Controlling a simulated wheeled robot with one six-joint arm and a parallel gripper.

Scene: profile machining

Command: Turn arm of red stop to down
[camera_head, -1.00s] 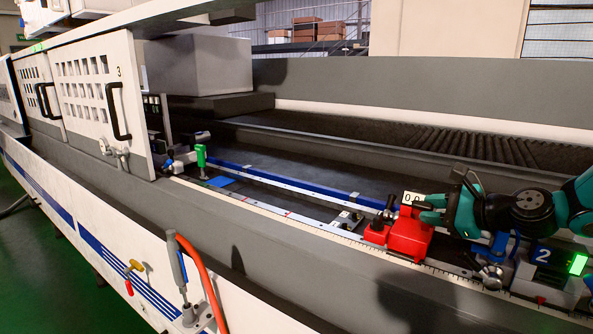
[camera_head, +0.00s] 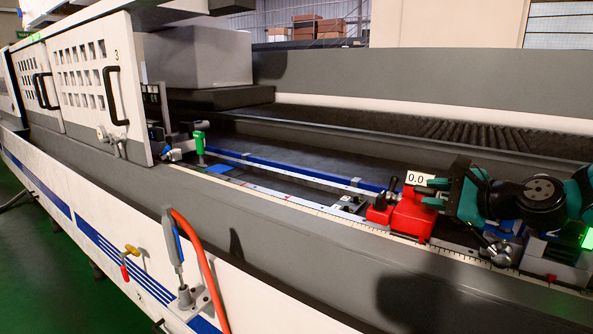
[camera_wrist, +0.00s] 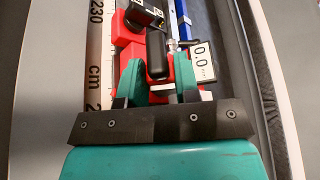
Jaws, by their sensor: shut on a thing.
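The red stop (camera_head: 409,217) sits on the rail at the right of the head view. It has a white display reading 0.0 (camera_head: 418,178) and a dark lever (camera_head: 393,184) that stands up at its left side. My gripper (camera_head: 432,193), with green fingers, reaches over the stop from the right. In the wrist view a black grip (camera_wrist: 157,56) lies between my two fingertips (camera_wrist: 158,66), with red parts of the stop beside it.
A ruler (camera_wrist: 101,55) runs beside the stop. A green clamp handle (camera_head: 200,146) stands at the rail's left end, by a white perforated door (camera_head: 95,85). A clamp lever (camera_head: 500,251) lies below my wrist. The rail's middle is mostly clear.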

